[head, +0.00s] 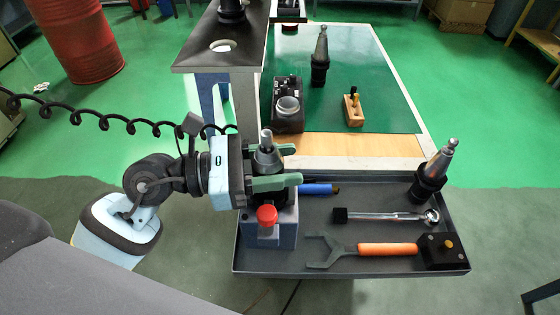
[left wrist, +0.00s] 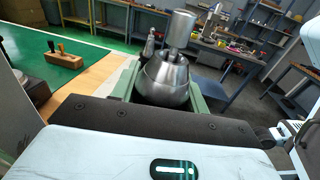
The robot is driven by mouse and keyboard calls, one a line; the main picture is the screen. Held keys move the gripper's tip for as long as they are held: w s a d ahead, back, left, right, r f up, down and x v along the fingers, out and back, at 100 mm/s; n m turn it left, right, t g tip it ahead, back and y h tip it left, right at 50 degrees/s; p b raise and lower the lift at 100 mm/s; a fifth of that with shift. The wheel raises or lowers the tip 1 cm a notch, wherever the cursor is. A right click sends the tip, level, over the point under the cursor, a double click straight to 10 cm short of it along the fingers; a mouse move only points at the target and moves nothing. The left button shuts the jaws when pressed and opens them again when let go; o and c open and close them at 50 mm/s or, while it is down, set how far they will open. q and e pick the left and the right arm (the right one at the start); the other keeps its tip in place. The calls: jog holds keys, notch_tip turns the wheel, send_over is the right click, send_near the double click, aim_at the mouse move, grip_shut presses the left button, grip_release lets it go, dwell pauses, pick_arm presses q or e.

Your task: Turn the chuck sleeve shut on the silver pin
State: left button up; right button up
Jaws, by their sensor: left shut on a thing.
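The chuck sleeve (head: 268,160) is a grey metal, cone-topped piece standing upright above a blue-grey fixture block (head: 271,236) with a red knob. The silver pin (head: 266,138) stands upright out of the sleeve's top. In the left wrist view the sleeve (left wrist: 164,82) and the pin (left wrist: 180,30) show close up. My left gripper (head: 290,165) is shut on the sleeve, with one green finger on its far side and one on its near side. The lower part of the sleeve is hidden behind the near finger. My right gripper is not in view.
A grey tray (head: 300,270) holds a blue-handled tool (head: 318,189), a ratchet (head: 385,216), an orange-handled spanner (head: 385,249), a black block (head: 443,250) and a tapered holder (head: 432,175). Behind is a green-topped bench (head: 380,80) with a black device (head: 288,105) and a wooden block (head: 353,111).

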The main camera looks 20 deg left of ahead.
pick_arm(q)
jog(key=m+g+b, duration=0.1)
jog(key=m+g+h+b, duration=0.1)
jog(key=g, duration=0.1)
jog(key=m+g+b, duration=0.1)
jog(key=shift+s+f+g+b, duration=0.15)
jog(key=shift+f+g+b, duration=0.1)
jog(key=shift+g+b, duration=0.15)
jog(key=shift+m+g+h+b, duration=0.3)
jog(key=shift+m+g+b, duration=0.2)
jog(key=shift+g, duration=0.1)
jog(key=g, duration=0.1)
jog(key=m+g+b, duration=0.2)
jog(key=shift+s+r+g, duration=0.1)
jog(key=shift+s+g, duration=0.15)
jog(key=shift+g, duration=0.15)
jog(key=shift+s+r+m+g+b, duration=0.1)
jog(key=shift+s+m+g+b, duration=0.1)
jog(key=shift+m+g+b, duration=0.7)
jog(key=shift+m+g+y, duration=0.4)
jog(key=shift+g, duration=0.4)
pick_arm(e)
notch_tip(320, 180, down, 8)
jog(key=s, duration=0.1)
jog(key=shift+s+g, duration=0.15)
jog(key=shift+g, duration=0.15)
pick_arm(q)
jog(key=shift+s, duration=0.1)
jog(key=o, duration=1)
